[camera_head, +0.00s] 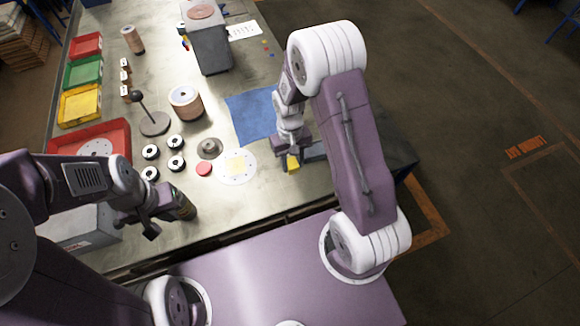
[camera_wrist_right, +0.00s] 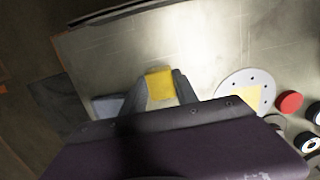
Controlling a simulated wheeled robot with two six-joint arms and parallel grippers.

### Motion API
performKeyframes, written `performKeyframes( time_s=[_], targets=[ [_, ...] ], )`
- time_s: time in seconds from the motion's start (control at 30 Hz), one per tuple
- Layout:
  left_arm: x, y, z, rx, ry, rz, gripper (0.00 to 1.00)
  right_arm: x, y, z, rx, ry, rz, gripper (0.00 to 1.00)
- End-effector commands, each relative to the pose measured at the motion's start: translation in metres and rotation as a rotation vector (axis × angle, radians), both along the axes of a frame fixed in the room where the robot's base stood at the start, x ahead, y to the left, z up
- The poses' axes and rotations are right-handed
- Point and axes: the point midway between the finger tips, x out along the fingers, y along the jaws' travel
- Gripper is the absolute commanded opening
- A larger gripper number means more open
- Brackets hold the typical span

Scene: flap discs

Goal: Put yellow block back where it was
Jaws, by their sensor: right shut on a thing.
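The yellow block (camera_head: 292,163) is between the fingers of my right gripper (camera_head: 289,160), to the right of the white disc (camera_head: 231,178). In the right wrist view the yellow block (camera_wrist_right: 160,84) sits between both fingertips of my right gripper (camera_wrist_right: 160,88). The white disc (camera_wrist_right: 232,84) has small holes near its rim and a pale yellow square marking (camera_head: 236,162) on it. I cannot tell whether the block touches the table. My left gripper (camera_head: 160,222) is over the table's front left; its fingers are not clear enough to judge.
A blue mat (camera_head: 250,116) lies beyond my right gripper. A red round piece (camera_head: 204,169), a grey flanged part (camera_head: 209,148) and several black-and-white rings (camera_head: 175,142) are left of the disc. Red, green and yellow trays (camera_head: 80,103) line the left edge.

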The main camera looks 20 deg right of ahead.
Motion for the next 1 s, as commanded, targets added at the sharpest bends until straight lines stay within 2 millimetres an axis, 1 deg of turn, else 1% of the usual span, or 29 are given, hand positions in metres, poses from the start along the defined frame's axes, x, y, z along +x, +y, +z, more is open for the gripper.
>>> performKeyframes(
  time_s=[0.1, 0.2, 0.27, 0.4, 0.47, 0.7, 0.83, 0.87, 0.9, 0.93, 1.0],
  targets=[
    [0.0, 0.0, 0.002, 0.0, 0.0, 0.0, 0.0, 0.007, 0.005, -0.005, 0.0, 0.0, 0.0, 0.0],
    [0.0, 0.0, 0.002, 0.0, 0.0, 0.0, 0.0, 0.007, 0.005, -0.007, 0.0, 0.002, -0.001, 0.0],
    [0.0, 0.0, 0.004, 0.0, 0.0, 0.0, 0.0, 0.006, 0.005, -0.016, 0.0, 0.004, -0.001, 0.0],
    [0.0, 0.0, 0.009, 0.0, 0.0, 0.0, 0.0, 0.006, 0.005, -0.039, 0.0, 0.004, -0.001, 0.0],
    [0.0, 0.0, 0.009, 0.0, 0.0, 0.0, 0.0, 0.006, 0.005, -0.044, 0.0, 0.002, -0.001, 0.0],
    [0.0, 0.0, 0.008, 0.0, 0.0, 0.0, 0.0, 0.007, 0.005, -0.046, 0.0, 0.0, 0.0, 0.0],
    [0.0, 0.0, 0.004, 0.0, 0.0, 0.0, 0.0, 0.007, 0.005, -0.051, 0.0, 0.0, 0.0, 0.0],
    [0.0, 0.0, 0.006, 0.0, 0.0, 0.0, 0.0, 0.007, 0.005, -0.049, 0.0, 0.0, 0.0, 0.44],
    [0.0, 0.0, 0.006, 0.0, 0.0, 0.0, 0.0, 0.007, 0.005, -0.049, 0.0, 0.0, 0.0, 0.55],
    [0.0, 0.0, 0.006, 0.0, 0.0, 0.0, 0.0, 0.007, 0.005, -0.049, 0.0, 0.0, 0.0, 0.57],
    [0.0, 0.0, 0.006, 0.0, 0.0, 0.0, 0.0, 0.007, 0.005, -0.049, 0.0, 0.0, 0.0, 0.57]
  ],
)
